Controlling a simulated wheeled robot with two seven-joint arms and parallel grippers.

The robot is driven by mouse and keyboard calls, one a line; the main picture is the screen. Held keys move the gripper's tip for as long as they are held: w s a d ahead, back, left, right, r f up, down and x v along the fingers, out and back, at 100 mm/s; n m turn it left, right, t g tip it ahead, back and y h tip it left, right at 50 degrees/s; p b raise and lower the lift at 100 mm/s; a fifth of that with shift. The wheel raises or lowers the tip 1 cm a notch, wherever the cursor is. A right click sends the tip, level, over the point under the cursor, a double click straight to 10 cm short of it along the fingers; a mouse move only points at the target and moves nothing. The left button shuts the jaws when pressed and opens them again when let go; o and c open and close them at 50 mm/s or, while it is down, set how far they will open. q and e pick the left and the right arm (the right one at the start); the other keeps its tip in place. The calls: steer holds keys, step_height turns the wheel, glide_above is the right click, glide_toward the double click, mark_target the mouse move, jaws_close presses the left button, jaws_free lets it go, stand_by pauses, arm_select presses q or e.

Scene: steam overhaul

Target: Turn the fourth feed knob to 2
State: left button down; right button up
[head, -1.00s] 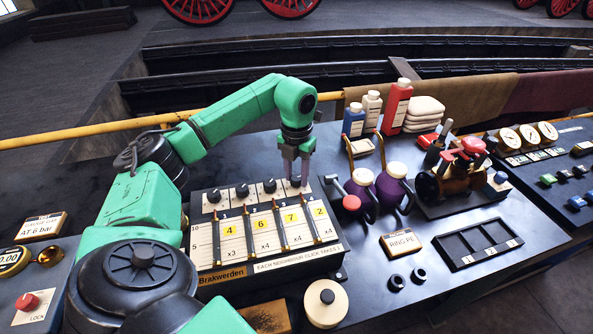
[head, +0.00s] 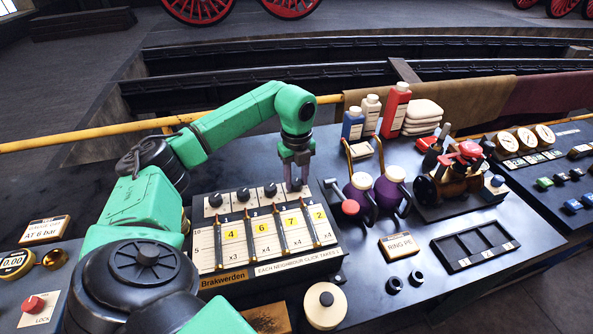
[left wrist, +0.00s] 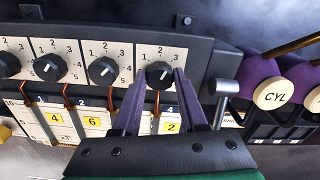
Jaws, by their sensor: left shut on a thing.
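The feed panel (head: 213,281) carries a row of four black knobs, each with a scale marked 1, 2, 3. The fourth feed knob (left wrist: 160,76) is the rightmost one. My left gripper (head: 293,184) reaches down over it from above. In the left wrist view my left gripper's (left wrist: 160,74) purple fingers stand one on each side of this knob, shut on it. The knob's light pointer mark is small and partly framed by the fingers; I cannot read its exact setting. The third knob (left wrist: 103,71) stands free beside it. My right gripper is not in view.
Thin upright levers and yellow number cards sit below the knobs. A card (head: 401,246) and an empty black tray (head: 474,244) lie further right.

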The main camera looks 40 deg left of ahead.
arm_select(q)
steer(key=n, duration=0.5)
steer(key=shift+w+a+r+p, duration=0.1)
steer(key=shift+r+p, duration=0.1)
steer(key=shift+p, duration=0.1)
steer(key=shift+n, duration=0.4)
steer(key=shift+c, duration=2.2)
jaws_free()
steer(key=shift+f, duration=0.1)
